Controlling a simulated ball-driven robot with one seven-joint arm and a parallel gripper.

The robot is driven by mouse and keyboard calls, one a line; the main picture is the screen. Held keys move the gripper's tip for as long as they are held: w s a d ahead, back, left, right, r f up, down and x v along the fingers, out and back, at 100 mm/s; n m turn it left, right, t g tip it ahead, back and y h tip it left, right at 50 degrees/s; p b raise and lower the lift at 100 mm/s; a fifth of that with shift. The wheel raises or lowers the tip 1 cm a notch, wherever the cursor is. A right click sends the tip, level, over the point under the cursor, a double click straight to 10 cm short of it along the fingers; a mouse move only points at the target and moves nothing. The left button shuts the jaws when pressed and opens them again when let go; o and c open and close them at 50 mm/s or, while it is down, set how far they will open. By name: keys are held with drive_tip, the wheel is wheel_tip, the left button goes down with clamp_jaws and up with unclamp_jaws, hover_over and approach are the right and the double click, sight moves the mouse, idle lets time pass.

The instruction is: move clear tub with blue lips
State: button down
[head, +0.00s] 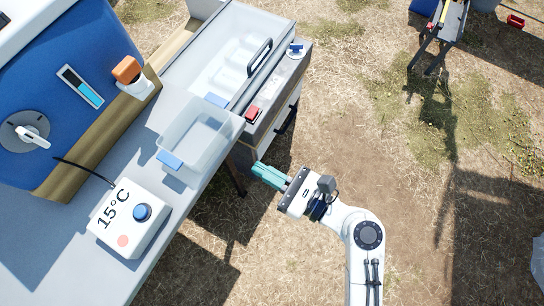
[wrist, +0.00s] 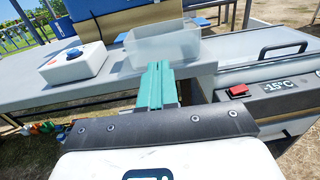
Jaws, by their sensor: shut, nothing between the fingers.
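The clear tub with blue lips (head: 201,136) sits on the grey table, between the white 15°C box and the open cooler. It is see-through, with a blue lip at its lower left end and another at its upper end. In the wrist view the tub (wrist: 165,46) stands just beyond my fingertips. My gripper (head: 261,174) has teal fingers pressed together and empty. It is off the table's right edge, to the lower right of the tub, apart from it in the head view. In the wrist view the fingers (wrist: 155,70) point toward the tub.
A white box with a blue knob (head: 130,220) stands on the grey table (head: 60,250). An open cooler with a black handle (head: 232,55) and red switch adjoins the tub.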

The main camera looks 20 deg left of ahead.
approach(176, 120)
drive_tip(key=d, duration=0.3)
drive_tip(key=shift+s+d, duration=0.15)
drive_tip(key=shift+d, duration=0.25)
drive_tip(key=shift+a, duration=0.1)
drive_tip(key=shift+a, duration=0.35)
drive_tip(key=a, duration=0.3)
drive_tip(key=w+a+p, duration=0.1)
drive_tip(key=a, duration=0.6)
drive_tip(key=shift+w+a+p, duration=0.15)
drive_tip(key=shift+w+p, duration=0.1)
drive_tip(key=shift+p, duration=0.1)
